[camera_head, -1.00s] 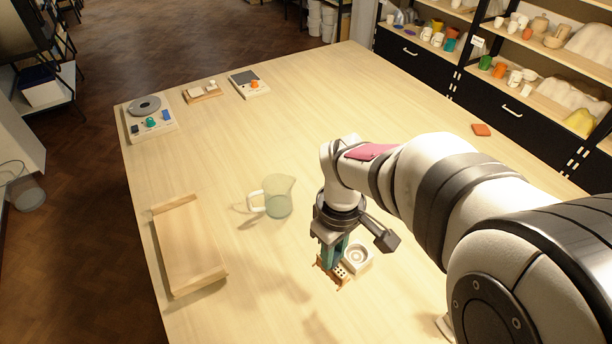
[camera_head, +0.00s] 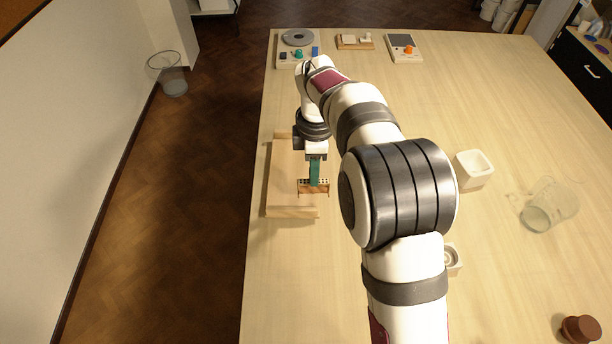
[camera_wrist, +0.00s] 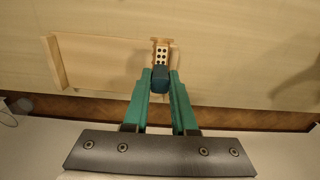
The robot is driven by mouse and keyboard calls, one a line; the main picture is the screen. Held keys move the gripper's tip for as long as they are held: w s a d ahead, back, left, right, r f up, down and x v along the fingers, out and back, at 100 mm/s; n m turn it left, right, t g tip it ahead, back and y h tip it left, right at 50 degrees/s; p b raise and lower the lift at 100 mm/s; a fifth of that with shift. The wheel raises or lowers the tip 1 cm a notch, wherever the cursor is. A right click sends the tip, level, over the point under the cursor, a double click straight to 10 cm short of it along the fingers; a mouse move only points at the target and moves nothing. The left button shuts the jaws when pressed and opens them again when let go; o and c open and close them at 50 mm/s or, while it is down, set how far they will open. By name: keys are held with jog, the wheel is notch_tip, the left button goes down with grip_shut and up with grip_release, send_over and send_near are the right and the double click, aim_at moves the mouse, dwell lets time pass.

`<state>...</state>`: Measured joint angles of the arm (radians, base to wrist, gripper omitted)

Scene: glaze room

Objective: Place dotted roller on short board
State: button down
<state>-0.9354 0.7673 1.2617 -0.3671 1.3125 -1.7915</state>
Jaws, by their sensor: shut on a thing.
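My gripper (camera_head: 315,178) is shut on the dotted roller (camera_head: 324,184), a small wooden piece with rows of dark dots. In the wrist view the dotted face (camera_wrist: 161,52) shows just beyond the fingertips (camera_wrist: 160,74), with a dark teal part between them. The pale wooden board (camera_head: 283,185) with a raised strip at each end lies at the table's left edge.
A white square pot (camera_head: 474,170), a clear jug (camera_head: 550,207) and a white block with a ring (camera_head: 453,260) stand to the right. A brown round item (camera_head: 580,328) is at front right. Devices such as the scale (camera_head: 404,48) line the back. The table centre is mostly clear.

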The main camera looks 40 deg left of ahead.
aim_at(306, 185)
jog(key=f, duration=0.1)
jog(key=a+f, duration=0.1)
jog(key=f, duration=0.3)
jog(key=shift+s+a, duration=0.3)
jog(key=shift+s, duration=0.05)
jog(key=shift+f, duration=0.15)
jog(key=shift+d+f, duration=0.1)
jog(key=shift+f, duration=0.45)
jog(key=c, duration=0.7)
grip_release()
jog(key=shift+f, duration=0.1)
